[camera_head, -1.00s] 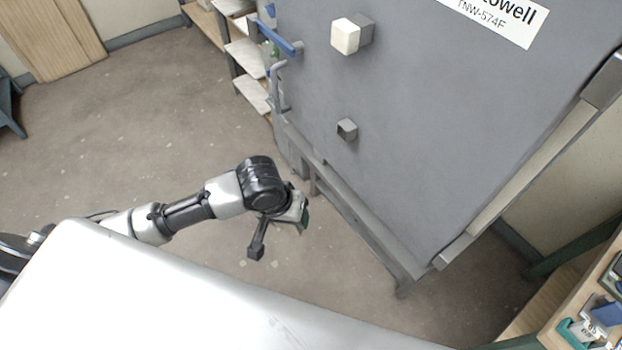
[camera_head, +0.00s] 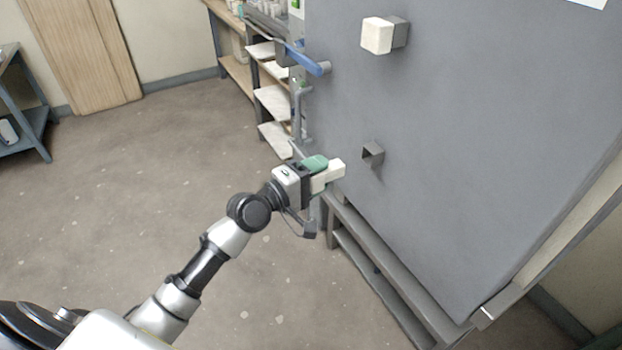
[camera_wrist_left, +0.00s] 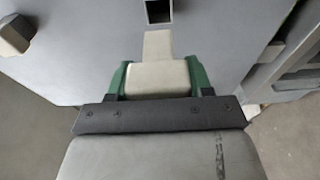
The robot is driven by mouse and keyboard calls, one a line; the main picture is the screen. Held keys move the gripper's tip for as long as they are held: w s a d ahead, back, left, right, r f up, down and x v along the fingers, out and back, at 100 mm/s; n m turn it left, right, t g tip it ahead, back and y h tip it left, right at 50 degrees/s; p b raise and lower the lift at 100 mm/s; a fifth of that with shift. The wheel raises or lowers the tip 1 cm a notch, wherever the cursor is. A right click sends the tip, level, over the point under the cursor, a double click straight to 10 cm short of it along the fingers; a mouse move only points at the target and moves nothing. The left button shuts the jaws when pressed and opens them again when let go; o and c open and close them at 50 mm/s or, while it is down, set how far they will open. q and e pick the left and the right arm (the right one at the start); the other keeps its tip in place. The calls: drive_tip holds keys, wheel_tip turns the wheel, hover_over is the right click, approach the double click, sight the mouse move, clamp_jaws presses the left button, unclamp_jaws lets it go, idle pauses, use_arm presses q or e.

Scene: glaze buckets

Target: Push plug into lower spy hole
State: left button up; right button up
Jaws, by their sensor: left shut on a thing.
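My left gripper (camera_head: 318,172) is shut on a cream-white plug (camera_head: 336,171), which sticks out from the green fingers toward the grey kiln door (camera_head: 470,130). The plug also shows in the left wrist view (camera_wrist_left: 158,75), its narrow end pointing at the hole. The lower spy hole (camera_head: 372,154) is a small square grey sleeve on the door, dark and empty inside. It shows in the left wrist view (camera_wrist_left: 158,11) just beyond the plug tip, with a gap between. Another white plug (camera_head: 378,36) sits in the upper spy hole. My right gripper is not in view.
A blue handle (camera_head: 308,62) and grey latch hardware stick out at the door's left edge. Shelves with pale slabs (camera_head: 275,101) stand behind. A grey stand (camera_head: 375,265) runs below the door. The floor at left is clear.

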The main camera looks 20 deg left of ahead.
sight(363, 157)
use_arm(q)
drive_tip(key=shift+s+d+x, duration=0.1)
drive_tip(key=shift+d+x, duration=0.1)
drive_tip(key=shift+x, duration=1.05)
drive_tip(key=shift+s+d+x, duration=0.1)
drive_tip(key=shift+d+x, duration=0.1)
drive_tip(key=shift+x, duration=1.05)
drive_tip(key=shift+w+d, duration=0.2)
drive_tip(key=shift+w, duration=0.05)
drive_tip(key=shift+x, duration=0.9)
drive_tip(key=shift+d, duration=0.15)
drive_tip(key=shift+x, duration=0.9)
drive_tip(key=shift+d, duration=0.15)
drive_tip(key=shift+w+d, duration=0.35)
drive_tip(key=shift+w, duration=0.1)
drive_tip(key=shift+w+d, duration=0.15)
drive_tip(key=shift+w+d, duration=0.15)
drive_tip(key=shift+w, duration=0.05)
